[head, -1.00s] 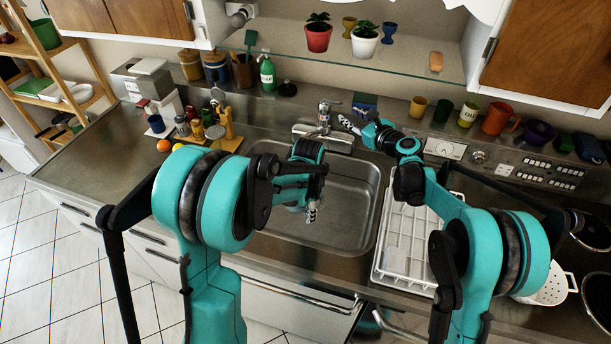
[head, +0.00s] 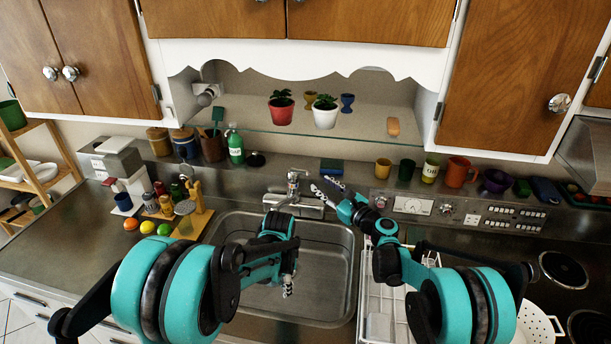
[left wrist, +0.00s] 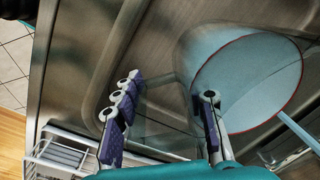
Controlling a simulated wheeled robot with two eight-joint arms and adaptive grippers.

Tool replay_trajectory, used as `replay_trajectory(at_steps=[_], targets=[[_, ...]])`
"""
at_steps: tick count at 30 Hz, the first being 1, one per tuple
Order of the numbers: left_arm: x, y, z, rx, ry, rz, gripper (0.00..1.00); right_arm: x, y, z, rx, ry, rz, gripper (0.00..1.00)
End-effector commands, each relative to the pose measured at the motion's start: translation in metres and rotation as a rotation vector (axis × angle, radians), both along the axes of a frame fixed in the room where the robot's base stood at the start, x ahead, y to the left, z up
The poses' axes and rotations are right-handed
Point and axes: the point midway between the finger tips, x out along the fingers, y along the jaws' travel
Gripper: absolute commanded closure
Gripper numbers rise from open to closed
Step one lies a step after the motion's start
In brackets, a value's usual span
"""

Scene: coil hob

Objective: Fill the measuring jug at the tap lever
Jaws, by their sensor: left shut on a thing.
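The measuring jug (left wrist: 275,50) is clear, with a red rim and a pale blue inside, in the left wrist view. My left gripper (left wrist: 165,125) is shut on its clear wall, a finger on each side. In the head view this gripper (head: 288,286) is over the sink basin, below the tap; I cannot make out the jug there. A pale blue strip (left wrist: 298,130) meets the rim; I cannot tell if it is water. The tap (head: 293,188) has its lever on top. My right gripper (head: 322,190) is just right of the tap, apart from the lever; its opening is unclear.
A blue sponge (head: 331,167) lies behind the tap. A glass shelf with pots (head: 325,112) hangs above.

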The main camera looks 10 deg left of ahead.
Motion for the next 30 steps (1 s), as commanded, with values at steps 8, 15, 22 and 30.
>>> replay_trajectory(at_steps=[8,15,22,30], targets=[[0.0,0.0,0.0,0.001,-0.001,0.0,1.0,0.034,0.043,0.0,-0.001,0.001,0.002,0.64],[0.0,0.0,0.0,0.001,-0.001,0.0,1.0,0.054,0.067,0.0,-0.001,0.001,0.001,0.64],[0.0,0.0,0.0,0.001,-0.001,0.0,1.0,0.06,0.074,0.0,-0.001,0.001,0.0,0.64],[0.0,0.0,0.0,0.001,-0.001,0.0,1.0,0.06,0.074,0.0,-0.001,0.001,0.0,0.77]])
